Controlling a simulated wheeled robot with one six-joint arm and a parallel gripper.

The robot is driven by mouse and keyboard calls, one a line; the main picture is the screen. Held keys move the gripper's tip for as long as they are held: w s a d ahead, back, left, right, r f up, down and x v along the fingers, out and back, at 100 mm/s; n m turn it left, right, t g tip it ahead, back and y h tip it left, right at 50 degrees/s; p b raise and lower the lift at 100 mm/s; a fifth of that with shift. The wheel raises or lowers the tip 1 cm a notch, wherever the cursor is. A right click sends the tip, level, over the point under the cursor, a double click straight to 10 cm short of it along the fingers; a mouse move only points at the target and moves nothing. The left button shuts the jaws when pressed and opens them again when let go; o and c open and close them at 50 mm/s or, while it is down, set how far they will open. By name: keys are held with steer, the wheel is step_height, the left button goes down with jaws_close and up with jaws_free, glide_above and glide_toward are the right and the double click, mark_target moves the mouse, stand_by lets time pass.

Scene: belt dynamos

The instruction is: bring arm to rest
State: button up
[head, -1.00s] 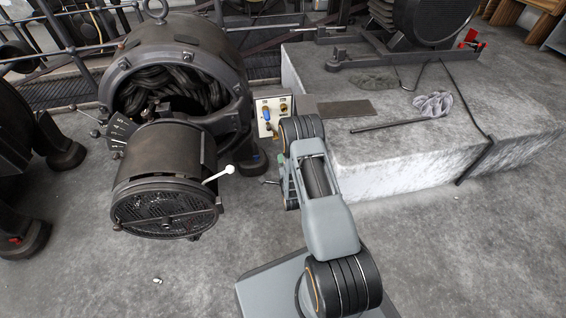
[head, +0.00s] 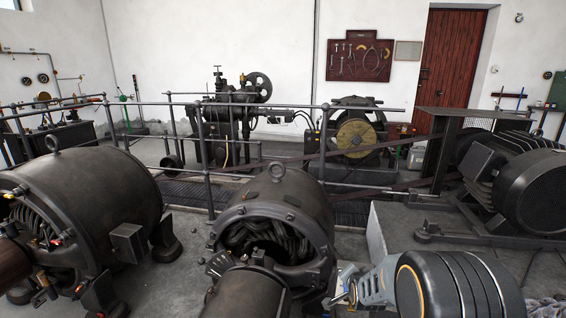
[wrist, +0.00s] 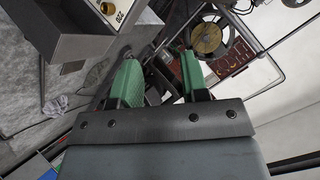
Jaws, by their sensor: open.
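My gripper (wrist: 160,76) is open, with its two green-padded fingers apart and nothing between them in the wrist view. In the head view my arm (head: 455,285) enters at the lower right, its large black-banded joint nearest the camera. It reaches left toward the middle dynamo (head: 275,215).
Another large dynamo (head: 85,205) stands at the left, and a black ribbed motor (head: 530,190) at the right. A grey railing (head: 210,160) crosses behind them. Further back are machines, a tool board (head: 359,60) and a red door (head: 447,65).

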steer(key=s+a+r+n+g+y+p, duration=0.1)
steer(key=s+a+r+n+g+p, duration=0.25)
steer(key=r, duration=0.65)
steer(key=s+r+n+p, duration=0.2)
steer(key=s+r+p, duration=0.3)
steer(key=s+r, duration=0.3)
steer(key=s+a+r+n+g+p, duration=0.1)
steer(key=s+r+n+g+p, duration=0.3)
steer(key=s+r+p, duration=0.3)
steer(key=s+r, duration=0.5)
steer(key=s, duration=0.1)
steer(key=shift+s+a+n+p, duration=0.25)
steer(key=shift+s+n+p, duration=0.05)
steer(key=shift+s+n, duration=0.05)
steer(key=shift+a, duration=0.1)
